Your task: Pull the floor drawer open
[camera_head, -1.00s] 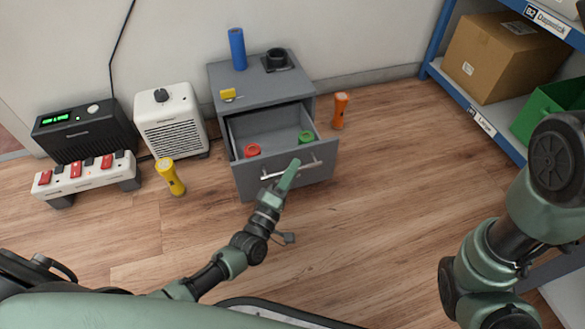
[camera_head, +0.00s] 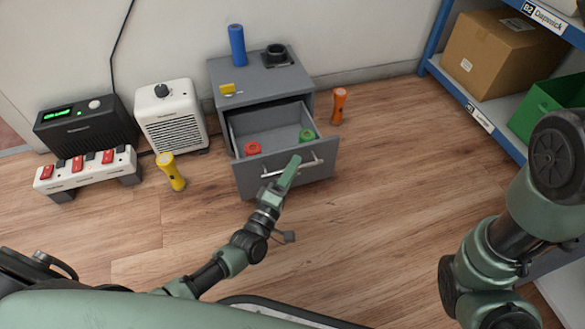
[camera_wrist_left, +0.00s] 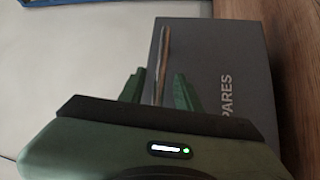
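The grey floor drawer (camera_head: 270,125) stands pulled out of its low grey cabinet (camera_head: 225,80), with its inside showing. It holds a red round item (camera_head: 253,148) and a green round item (camera_head: 307,135). A pale bar handle (camera_head: 305,165) runs across its front. My left gripper (camera_head: 288,172) is at this handle. In the left wrist view, the handle (camera_wrist_left: 164,45) lies between the two green fingers (camera_wrist_left: 159,90), with a gap visible on each side. The drawer front (camera_wrist_left: 225,60) there bears the letters "PARES". My right arm is at the right; its gripper is out of view.
A blue cylinder (camera_head: 237,45), a black item (camera_head: 277,56) and a yellow item (camera_head: 227,89) are on the cabinet. A yellow torch (camera_head: 170,172) and an orange torch (camera_head: 338,106) stand on the floor either side. A white heater (camera_head: 172,120) stands left. Floor in front is clear.

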